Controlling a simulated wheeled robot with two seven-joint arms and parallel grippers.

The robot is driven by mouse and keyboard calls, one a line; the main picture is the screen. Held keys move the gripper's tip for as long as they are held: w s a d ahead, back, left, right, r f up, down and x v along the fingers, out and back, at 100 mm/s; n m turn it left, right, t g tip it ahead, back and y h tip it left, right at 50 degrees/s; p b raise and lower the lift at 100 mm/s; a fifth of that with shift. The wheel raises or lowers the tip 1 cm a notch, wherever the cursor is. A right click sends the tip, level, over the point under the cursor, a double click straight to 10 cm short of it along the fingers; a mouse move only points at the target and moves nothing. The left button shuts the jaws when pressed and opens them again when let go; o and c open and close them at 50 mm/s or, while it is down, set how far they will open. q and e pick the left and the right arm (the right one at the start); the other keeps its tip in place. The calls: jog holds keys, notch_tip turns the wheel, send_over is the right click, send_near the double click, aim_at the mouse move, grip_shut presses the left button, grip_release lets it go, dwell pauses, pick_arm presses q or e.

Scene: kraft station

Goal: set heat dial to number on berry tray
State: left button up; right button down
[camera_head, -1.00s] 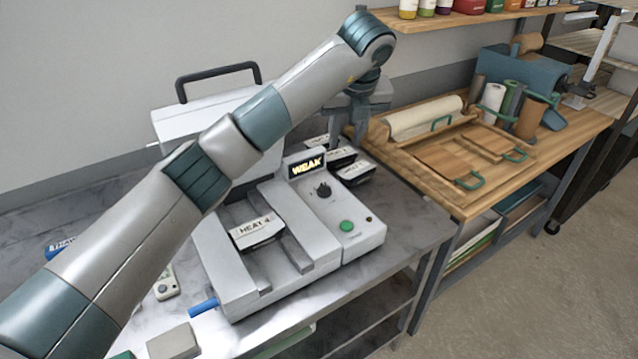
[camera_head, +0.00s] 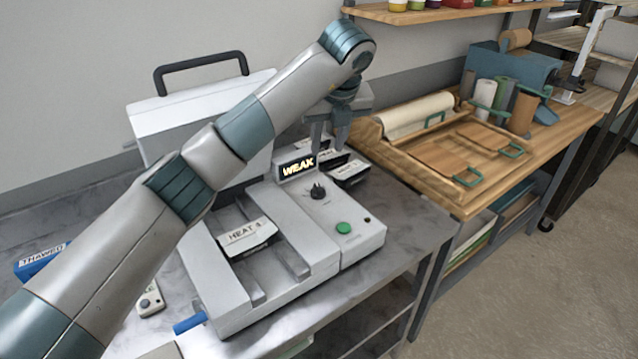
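The heat dial (camera_head: 317,192) is a small black knob on the right panel of the grey sealing machine (camera_head: 345,245). A lit display (camera_head: 297,168) behind it reads "WEAK". A tray labelled HEAT (camera_head: 247,234) sits in the machine's bed; its number is too small to read surely. My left gripper (camera_head: 329,146) points down behind the dial, above black labelled trays (camera_head: 350,172), and is apart from the dial. Its fingers show close together and partly hidden, so I cannot tell their opening. My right gripper is out of view.
A green button (camera_head: 343,228) is in front of the dial. The machine's lid (camera_head: 190,120) stands raised. A blue THAWED block (camera_head: 40,262) and a small grey device (camera_head: 150,300) lie at the left. A wooden bench (camera_head: 480,195) stands at the right.

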aim_at(318, 187)
pick_arm(q)
jog(key=p+x, duration=0.5)
jog(key=x, duration=1.2)
jog(key=shift+a+f, duration=0.1)
jog(key=shift+f, duration=0.15)
jog(key=c, duration=0.7)
grip_shut()
